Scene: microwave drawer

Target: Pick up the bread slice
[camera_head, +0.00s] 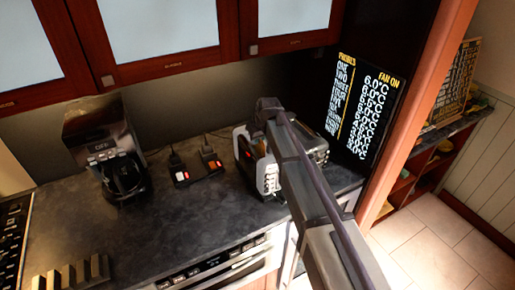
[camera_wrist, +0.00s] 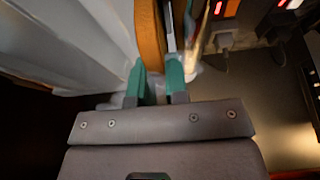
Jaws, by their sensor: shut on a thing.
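In the wrist view my gripper (camera_wrist: 158,82) has its two green-tipped fingers close together, one on each side of the bread slice (camera_wrist: 149,35). The slice shows as a brown-orange edge standing upright between the fingers. It is beside the pale, shiny body of the toaster (camera_wrist: 75,35); I cannot tell whether its lower part is still in a slot. In the head view the toaster (camera_head: 268,178) stands on the dark counter, partly covered by my arm. My gripper and the slice are hidden there.
A coffee maker (camera_head: 104,150) stands on the counter (camera_head: 150,225) at the left. A power strip (camera_head: 196,172) with lit switches and plugs lies left of the toaster. Cabinets (camera_head: 160,30) hang above. A dark display panel (camera_head: 365,105) stands behind at the right.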

